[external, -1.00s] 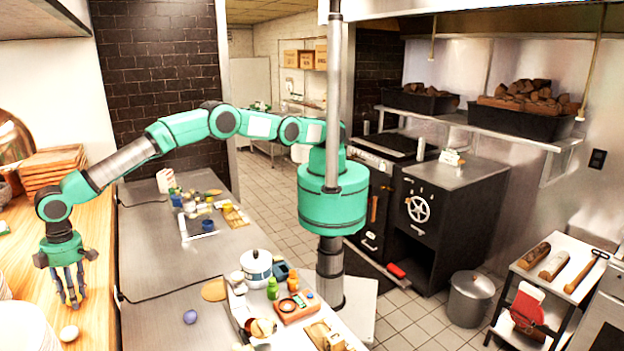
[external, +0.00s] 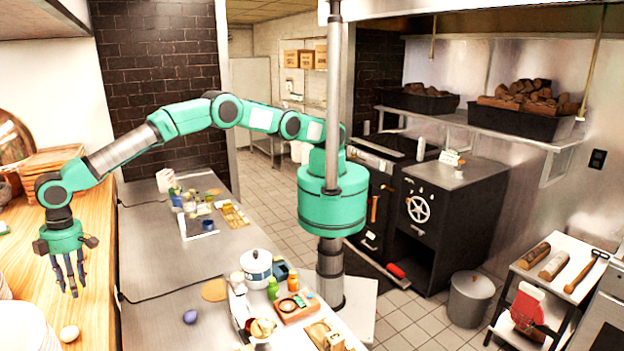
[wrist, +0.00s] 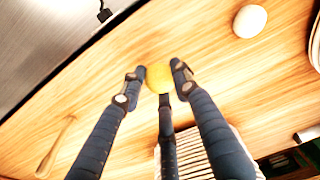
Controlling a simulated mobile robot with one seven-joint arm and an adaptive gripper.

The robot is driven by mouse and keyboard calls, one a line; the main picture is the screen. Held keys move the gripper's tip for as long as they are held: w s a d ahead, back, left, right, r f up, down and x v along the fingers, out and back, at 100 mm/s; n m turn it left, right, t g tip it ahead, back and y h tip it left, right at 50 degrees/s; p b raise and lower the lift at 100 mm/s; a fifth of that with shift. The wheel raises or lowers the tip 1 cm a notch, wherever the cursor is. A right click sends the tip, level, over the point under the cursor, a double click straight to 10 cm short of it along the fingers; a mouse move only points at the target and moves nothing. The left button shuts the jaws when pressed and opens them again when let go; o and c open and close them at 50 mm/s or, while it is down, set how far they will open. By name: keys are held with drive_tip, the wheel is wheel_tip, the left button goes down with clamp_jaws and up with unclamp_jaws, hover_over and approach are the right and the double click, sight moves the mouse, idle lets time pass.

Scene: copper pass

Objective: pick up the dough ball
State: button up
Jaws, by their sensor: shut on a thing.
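My gripper (external: 72,290) is over the wooden counter at the left, fingers pointing down. In the wrist view its dark fingers (wrist: 157,84) close around a small yellow round thing (wrist: 159,77), partly hidden by them. I cannot tell whether this yellow thing is the dough ball. A pale cream, rounded thing (external: 69,333) that looks like a dough ball lies on the wood, apart from the fingers. It also shows in the wrist view (wrist: 250,21) at the upper right.
The wooden counter (external: 100,225) has stacked plates (external: 22,328) at its front left and wooden trays (external: 52,165) farther back. A steel counter (external: 150,250) runs alongside, with a purple ball (external: 190,317) and a white pot (external: 257,266). The wood around the fingers is mostly clear.

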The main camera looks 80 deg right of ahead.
drive_tip(key=s+d+r+b, duration=0.1)
drive_tip(key=s+d, duration=0.7)
drive_tip(key=d, duration=0.4)
drive_tip(key=shift+d+r, duration=0.25)
drive_tip(key=shift+s+d+b, duration=0.1)
drive_tip(key=shift+s+b, duration=0.05)
drive_tip(key=shift+b, duration=0.15)
idle(0.6)
drive_tip(key=shift+n, duration=0.4)
drive_tip(key=s+d+f+b, duration=0.3)
drive_tip(key=s+d, duration=0.5)
drive_tip(key=d, duration=0.4)
drive_tip(key=s+d+f+b, duration=0.3)
drive_tip(key=s+d, duration=0.5)
drive_tip(key=d, duration=0.4)
drive_tip(key=s+d+f+b, duration=0.3)
drive_tip(key=s+d, duration=0.5)
drive_tip(key=d, duration=0.4)
drive_tip(key=shift+s+d+f, duration=0.3)
drive_tip(key=shift+s+f, duration=0.05)
drive_tip(key=shift+f, duration=0.05)
